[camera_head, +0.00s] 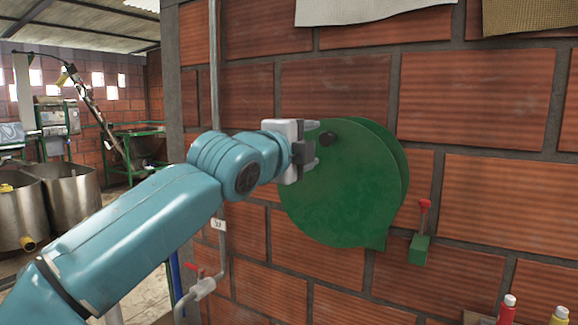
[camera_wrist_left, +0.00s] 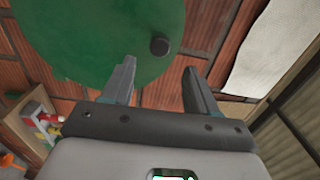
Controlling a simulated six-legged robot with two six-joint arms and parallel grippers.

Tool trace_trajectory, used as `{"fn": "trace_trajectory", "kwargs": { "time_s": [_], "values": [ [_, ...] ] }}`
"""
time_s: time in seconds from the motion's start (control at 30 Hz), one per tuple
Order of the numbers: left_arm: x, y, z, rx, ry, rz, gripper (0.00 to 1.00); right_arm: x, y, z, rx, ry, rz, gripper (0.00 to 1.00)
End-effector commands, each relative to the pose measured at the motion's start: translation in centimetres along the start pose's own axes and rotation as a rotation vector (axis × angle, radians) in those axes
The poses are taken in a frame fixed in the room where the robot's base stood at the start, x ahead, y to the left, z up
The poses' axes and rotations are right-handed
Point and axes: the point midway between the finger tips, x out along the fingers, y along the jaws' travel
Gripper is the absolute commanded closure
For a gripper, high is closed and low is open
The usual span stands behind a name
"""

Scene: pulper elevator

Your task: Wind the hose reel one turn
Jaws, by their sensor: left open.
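The green hose reel (camera_head: 345,200) is a large round disc on the brick wall, and it also fills the upper left of the left wrist view (camera_wrist_left: 90,40). Its dark, short crank knob (camera_head: 327,139) sticks out near the upper left of the disc. My left gripper (camera_head: 314,144) is open and empty at the upper left of the reel. In the left wrist view the knob (camera_wrist_left: 159,46) lies just beyond the fingertips, lined up with the gap between them. I see no contact. My right gripper is out of view.
A small green box with a red-tipped lever (camera_head: 420,245) is on the wall right of the reel. A pipe with a red valve handle (camera_head: 200,280) runs below my left arm. Bottles (camera_head: 507,311) stand at the lower right. Metal tanks (camera_head: 70,195) stand at left.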

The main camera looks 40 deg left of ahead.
Motion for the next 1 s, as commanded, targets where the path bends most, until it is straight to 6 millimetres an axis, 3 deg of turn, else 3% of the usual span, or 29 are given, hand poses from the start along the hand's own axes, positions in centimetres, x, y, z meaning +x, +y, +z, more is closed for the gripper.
{"fn": "trace_trajectory", "kwargs": {
  "time_s": [0.1,0.33,0.83,0.93,1.0],
  "values": [
    [-3.1,0.2,-0.1,-0.001,0.003,-0.004,0.41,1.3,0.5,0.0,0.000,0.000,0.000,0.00],
    [-6.6,0.1,-0.1,0.000,0.003,0.000,0.41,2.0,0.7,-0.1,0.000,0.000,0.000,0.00],
    [-7.2,-0.5,-0.2,-0.030,0.010,-0.021,0.41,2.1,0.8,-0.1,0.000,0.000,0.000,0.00],
    [-7.3,-2.0,-1.6,-0.131,0.080,-0.100,0.41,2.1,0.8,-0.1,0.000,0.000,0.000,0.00],
    [-7.2,-2.6,-3.8,-0.251,0.173,-0.153,0.41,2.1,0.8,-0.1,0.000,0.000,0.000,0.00]
  ]
}}
